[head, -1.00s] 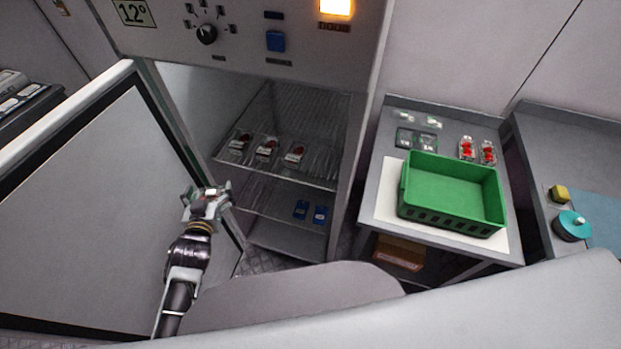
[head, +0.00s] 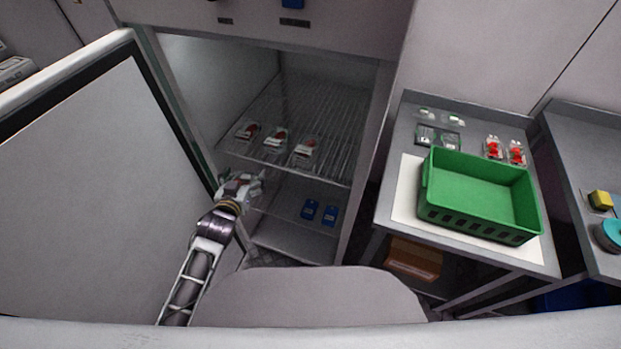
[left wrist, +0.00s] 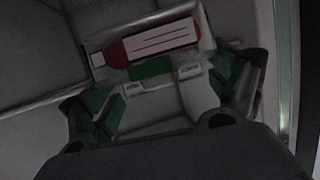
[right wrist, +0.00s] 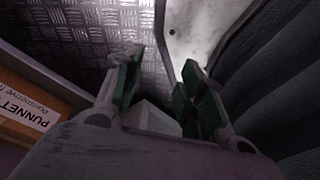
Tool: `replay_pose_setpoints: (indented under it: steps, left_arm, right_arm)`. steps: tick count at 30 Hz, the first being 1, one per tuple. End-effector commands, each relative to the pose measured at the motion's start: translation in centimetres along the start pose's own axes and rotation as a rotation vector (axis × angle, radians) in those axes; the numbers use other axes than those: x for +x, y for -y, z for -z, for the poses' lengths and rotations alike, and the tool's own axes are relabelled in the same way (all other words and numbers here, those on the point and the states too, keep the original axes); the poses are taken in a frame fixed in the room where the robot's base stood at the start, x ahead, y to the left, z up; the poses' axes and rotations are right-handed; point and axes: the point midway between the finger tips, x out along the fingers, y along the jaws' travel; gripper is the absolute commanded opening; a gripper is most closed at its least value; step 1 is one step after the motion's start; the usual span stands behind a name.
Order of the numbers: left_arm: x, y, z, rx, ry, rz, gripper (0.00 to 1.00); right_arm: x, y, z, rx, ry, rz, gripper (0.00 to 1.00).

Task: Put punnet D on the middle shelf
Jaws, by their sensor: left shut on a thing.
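My left gripper (head: 243,184) is at the left side of the open cabinet's doorway, below the level of the shelf with the punnets. It is shut on a punnet (left wrist: 160,44) with a white and red label, seen close up in the left wrist view; I cannot read its letter. Inside the cabinet, a wire shelf (head: 335,125) carries three red-and-white labelled punnets (head: 276,139) near its front edge. Below it, two blue packs (head: 310,209) stand low in the cabinet; I cannot tell exactly on which level. My right gripper (right wrist: 160,80) is open and empty, seen only in the right wrist view.
The open cabinet door (head: 90,170) fills the left. A green crate (head: 480,234) stands on a table at right, with clear packs (head: 437,138) and red-filled punnets (head: 504,150) behind it. An orange-brown box (head: 414,258) lies underneath.

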Motion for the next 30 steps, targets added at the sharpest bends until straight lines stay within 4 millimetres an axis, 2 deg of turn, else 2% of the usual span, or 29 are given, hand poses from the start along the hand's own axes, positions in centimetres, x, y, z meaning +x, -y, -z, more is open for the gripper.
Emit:
replay_pose_setpoints:
  steps: [1, 10, 30]
  left_arm:
    - [0.5, 0.0, -0.6, 0.002, -0.002, -0.004, 0.63]
    - [2.4, -0.3, -2.2, 0.01, -0.002, -0.027, 0.63]
    - [6.7, -0.5, -5.7, 0.027, -0.002, -0.078, 0.63]
  right_arm:
    - [0.5, 0.1, 0.3, 0.001, -0.004, 0.001, 0.4]
    - [1.3, 0.5, 2.3, 0.006, -0.025, 0.01, 0.4]
    - [2.0, 1.5, 6.8, 0.016, -0.075, 0.035, 0.4]
